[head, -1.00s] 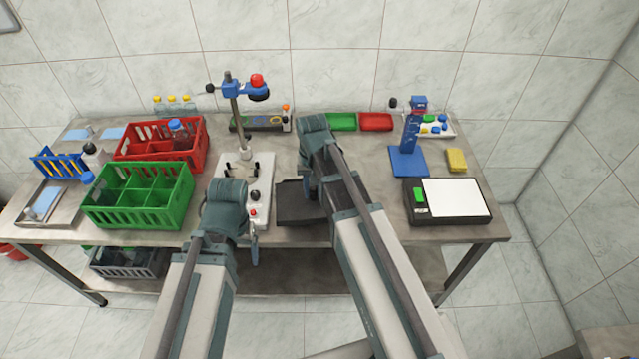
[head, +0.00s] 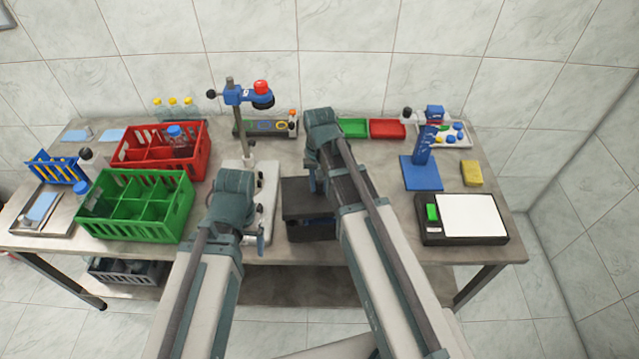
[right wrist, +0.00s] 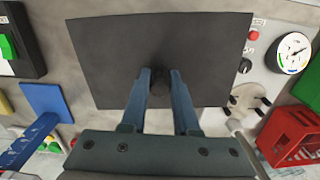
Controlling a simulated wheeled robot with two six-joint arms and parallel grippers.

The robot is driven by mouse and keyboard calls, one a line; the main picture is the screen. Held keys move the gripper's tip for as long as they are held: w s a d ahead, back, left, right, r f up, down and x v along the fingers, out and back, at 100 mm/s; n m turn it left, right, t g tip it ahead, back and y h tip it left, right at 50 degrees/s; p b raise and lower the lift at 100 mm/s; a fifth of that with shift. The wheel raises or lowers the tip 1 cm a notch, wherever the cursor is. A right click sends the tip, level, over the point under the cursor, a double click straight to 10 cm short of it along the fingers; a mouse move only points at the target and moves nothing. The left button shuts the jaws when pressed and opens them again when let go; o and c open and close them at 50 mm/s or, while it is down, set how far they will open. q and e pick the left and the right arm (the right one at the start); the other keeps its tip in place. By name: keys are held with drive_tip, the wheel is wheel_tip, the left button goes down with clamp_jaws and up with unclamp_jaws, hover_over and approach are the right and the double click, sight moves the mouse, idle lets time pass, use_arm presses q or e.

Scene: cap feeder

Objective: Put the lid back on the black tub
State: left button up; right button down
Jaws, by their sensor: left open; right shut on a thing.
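The dark flat lid (head: 297,198) is over the black tub (head: 310,231) at the table's front, in the head view. My right gripper (head: 313,184) is above it, partly hidden by its own arm. In the right wrist view my right gripper (right wrist: 162,80) is shut on the lid's small knob, and the square lid (right wrist: 215,55) fills the upper middle. The lid hides the tub there. I cannot tell whether the lid touches the tub's rim. My left gripper (head: 261,243) is open and empty, left of the tub, by the white stand base.
A white-based stand (head: 265,190) with a post is just left of the tub. Green (head: 150,215) and red (head: 125,150) crates are further left. A black scale (head: 462,235) and a blue stand (head: 422,175) are to the right, with clear table between them and the tub.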

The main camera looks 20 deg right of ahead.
sight(320, 195)
drive_tip(key=shift+f+b, duration=1.45)
drive_tip(key=shift+f, duration=0.2)
drive_tip(key=shift+f+b, duration=0.65)
drive_tip(key=shift+f, duration=0.05)
drive_tip(key=shift+f+b, duration=0.35)
drive_tip(key=shift+f+b, duration=0.65)
idle(1.1)
drive_tip(key=shift+c, duration=0.5)
unclamp_jaws()
drive_tip(key=shift+r, duration=0.15)
